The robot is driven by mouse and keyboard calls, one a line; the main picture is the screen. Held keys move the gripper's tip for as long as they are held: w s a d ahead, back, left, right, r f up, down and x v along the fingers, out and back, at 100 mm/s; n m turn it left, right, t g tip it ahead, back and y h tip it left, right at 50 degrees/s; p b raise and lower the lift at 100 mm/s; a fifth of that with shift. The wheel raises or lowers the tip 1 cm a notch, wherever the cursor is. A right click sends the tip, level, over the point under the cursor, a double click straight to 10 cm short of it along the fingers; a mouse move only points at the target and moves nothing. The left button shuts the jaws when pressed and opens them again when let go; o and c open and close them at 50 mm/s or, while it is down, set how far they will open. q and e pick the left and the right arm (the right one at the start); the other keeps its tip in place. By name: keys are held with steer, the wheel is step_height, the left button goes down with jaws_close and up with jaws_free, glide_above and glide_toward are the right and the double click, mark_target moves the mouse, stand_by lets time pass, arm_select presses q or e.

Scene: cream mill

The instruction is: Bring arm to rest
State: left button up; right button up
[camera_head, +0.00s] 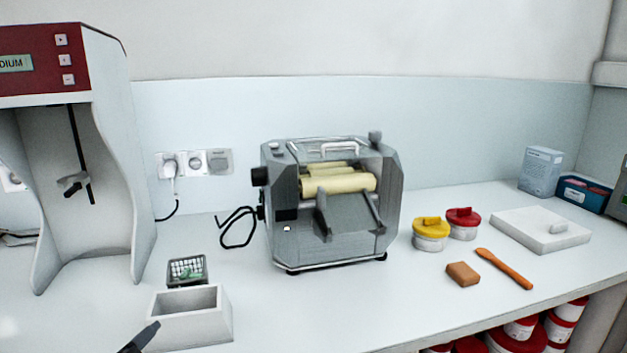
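A dark, angular tip (140,338) juts in at the bottom left edge, in front of the light box. It looks like the end of my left gripper, but most of it is cut off, and I cannot tell whether it is open or shut. Nothing is visibly held by it. My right gripper is not in view. A grey mill (335,215) with cream rollers stands at the middle of the white counter (330,310), apart from the dark tip.
A light open box (190,325) and a small dark basket (187,271) stand near the tip. A red and white machine (105,150) is at left. Yellow-lidded (430,235) and red-lidded (463,224) tubs, a brown block (463,275) and an orange spatula (504,268) lie at right.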

arm_select(q)
steer(key=s+f+n+g, duration=0.8)
steer(key=s+f+g, duration=0.2)
steer(key=s+f, duration=0.65)
steer(key=w+d+f+m+t+h, duration=0.1)
steer(key=w+d+f+t+h, duration=0.1)
steer(key=w+f+t, duration=0.4)
steer(key=shift+d+f+t, duration=0.25)
steer(key=shift+f+t, duration=0.15)
steer(key=shift+f, duration=0.2)
